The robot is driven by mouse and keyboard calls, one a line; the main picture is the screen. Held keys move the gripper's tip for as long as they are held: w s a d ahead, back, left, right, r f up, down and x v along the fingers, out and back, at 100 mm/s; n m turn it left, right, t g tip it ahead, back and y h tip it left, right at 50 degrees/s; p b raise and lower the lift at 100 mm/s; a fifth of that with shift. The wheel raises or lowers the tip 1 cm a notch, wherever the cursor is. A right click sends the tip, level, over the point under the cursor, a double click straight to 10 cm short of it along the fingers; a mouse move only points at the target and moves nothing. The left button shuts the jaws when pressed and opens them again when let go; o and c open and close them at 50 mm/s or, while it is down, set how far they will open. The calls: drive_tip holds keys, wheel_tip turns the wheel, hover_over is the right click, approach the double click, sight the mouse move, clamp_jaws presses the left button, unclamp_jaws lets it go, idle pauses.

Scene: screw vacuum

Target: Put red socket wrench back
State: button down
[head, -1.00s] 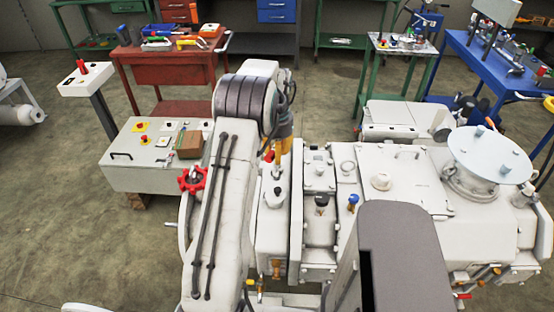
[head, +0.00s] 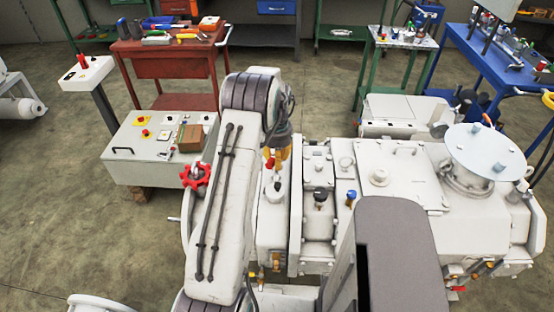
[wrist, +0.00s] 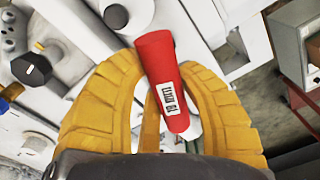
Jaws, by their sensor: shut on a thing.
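The red socket wrench (wrist: 162,85) is a red cylinder with a white label, its print upside down. In the wrist view it is tilted between the yellow fingers of my gripper (wrist: 152,75), which is shut on it. In the head view my gripper (head: 278,152) hangs past the arm's end, above the left part of the white vacuum machine (head: 420,222). A small red bit of the wrench (head: 269,163) shows beside the fingers. The fingers hide part of it, and I cannot tell the gap to the machine below.
A grey control box (head: 150,165) stands left of the machine. A red trolley (head: 178,62) with tools on top is at the back left. A green-legged table (head: 402,45) and a blue table (head: 497,52) stand at the back right. Floor between them is clear.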

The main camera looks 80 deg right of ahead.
drive_tip(key=c, duration=0.9)
unclamp_jaws()
drive_tip(key=shift+o, duration=0.2)
drive_tip(key=shift+d+r, duration=0.1)
drive_tip(key=shift+r, duration=0.4)
wheel_tip(320, 180, up, 11)
drive_tip(key=b, duration=0.4)
drive_tip(key=shift+r, duration=0.15)
